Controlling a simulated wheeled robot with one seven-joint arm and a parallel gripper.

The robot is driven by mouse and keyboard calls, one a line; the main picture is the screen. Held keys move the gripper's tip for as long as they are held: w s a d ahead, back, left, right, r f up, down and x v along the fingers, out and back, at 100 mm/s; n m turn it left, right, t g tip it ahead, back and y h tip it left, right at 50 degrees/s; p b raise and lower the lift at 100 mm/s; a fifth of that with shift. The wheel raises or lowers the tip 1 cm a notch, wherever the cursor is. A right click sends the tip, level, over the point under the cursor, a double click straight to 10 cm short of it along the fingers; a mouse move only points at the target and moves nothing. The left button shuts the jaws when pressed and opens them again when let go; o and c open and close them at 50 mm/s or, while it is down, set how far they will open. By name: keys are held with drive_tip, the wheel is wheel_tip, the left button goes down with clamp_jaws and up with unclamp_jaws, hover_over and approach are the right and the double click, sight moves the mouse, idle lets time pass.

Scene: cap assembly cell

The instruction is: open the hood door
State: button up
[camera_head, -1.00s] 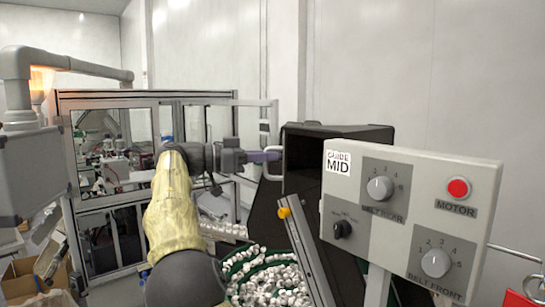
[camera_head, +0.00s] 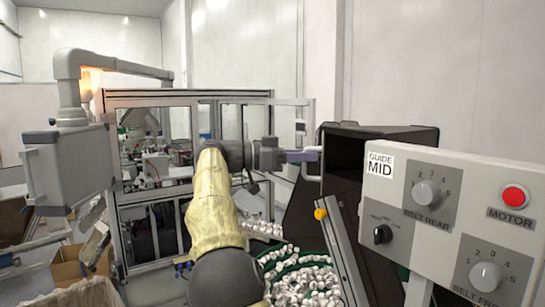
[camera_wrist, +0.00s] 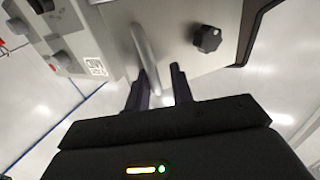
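The hood (camera_head: 190,97) is a metal-framed enclosure with clear panels at left centre in the head view. Its door handle (camera_head: 313,165) is a pale upright bar at the enclosure's right side. My gripper (camera_head: 303,155) is at the handle, with its purplish fingers level with the bar's middle. In the wrist view, the handle (camera_wrist: 144,45) runs down between the two dark fingers of my gripper (camera_wrist: 160,85). The fingers are apart, and a gap shows between the bar and the right finger. Whether the left finger touches the bar is unclear. My forearm hides part of the enclosure.
A control panel (camera_head: 450,215) with knobs and a red button stands at right. A black hopper (camera_head: 410,135) is just right of the handle. A green-rimmed bin of white caps (camera_head: 305,285) lies below. A grey box (camera_head: 70,170) hangs at left. A dark knob (camera_wrist: 208,39) is near the fingers.

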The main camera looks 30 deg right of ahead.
drive_tip(key=p+v, duration=0.6)
drive_tip(key=v, duration=1.1)
drive_tip(key=shift+s+a, duration=0.1)
drive_tip(key=shift+a, duration=0.05)
